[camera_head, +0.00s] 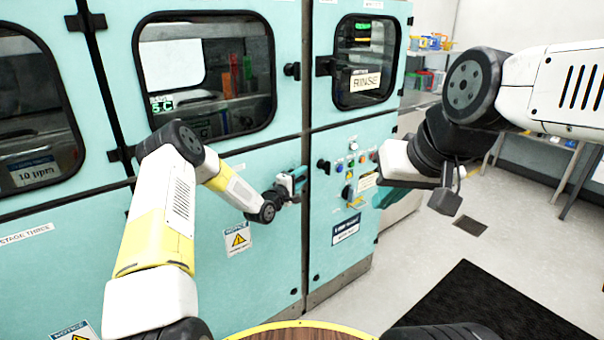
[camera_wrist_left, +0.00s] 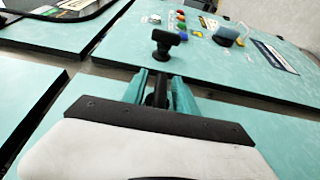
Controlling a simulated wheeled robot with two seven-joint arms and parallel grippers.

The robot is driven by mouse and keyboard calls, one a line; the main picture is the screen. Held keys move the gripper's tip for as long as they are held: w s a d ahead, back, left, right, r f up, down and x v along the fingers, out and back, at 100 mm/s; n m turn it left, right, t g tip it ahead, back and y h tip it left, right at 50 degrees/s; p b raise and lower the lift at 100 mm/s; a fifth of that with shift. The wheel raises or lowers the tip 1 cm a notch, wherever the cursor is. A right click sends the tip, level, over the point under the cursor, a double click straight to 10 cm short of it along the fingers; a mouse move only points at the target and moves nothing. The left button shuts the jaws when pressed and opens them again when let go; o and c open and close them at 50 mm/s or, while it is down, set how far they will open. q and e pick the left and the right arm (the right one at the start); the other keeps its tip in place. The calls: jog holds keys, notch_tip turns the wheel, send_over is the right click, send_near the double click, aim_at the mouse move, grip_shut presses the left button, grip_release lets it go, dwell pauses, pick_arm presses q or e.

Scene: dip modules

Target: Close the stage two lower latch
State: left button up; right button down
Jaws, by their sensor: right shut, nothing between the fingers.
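The stage two lower latch is a small dark handle (camera_wrist_left: 158,90) at the right edge of the teal lower door (camera_head: 215,285), by the seam. My left gripper (camera_head: 299,178) is at this edge, its teal fingers on either side of the dark handle in the left wrist view. I cannot tell whether the fingers press on it. The gripper's body hides most of the latch in the head view. My right gripper (camera_head: 384,197) is shut and empty, in front of the control panel's right side.
The neighbouring panel has a black knob (camera_head: 323,166), also in the left wrist view (camera_wrist_left: 166,40), just beyond my left fingers. Buttons (camera_head: 352,160) sit right of it. An upper latch (camera_head: 292,70) is above. Open floor (camera_head: 430,270) with a black mat (camera_head: 490,305) lies to the right.

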pick_arm(q)
jog(key=shift+w+d, duration=0.2)
jog(key=shift+w, duration=0.05)
grip_shut()
jog(key=shift+a, duration=0.15)
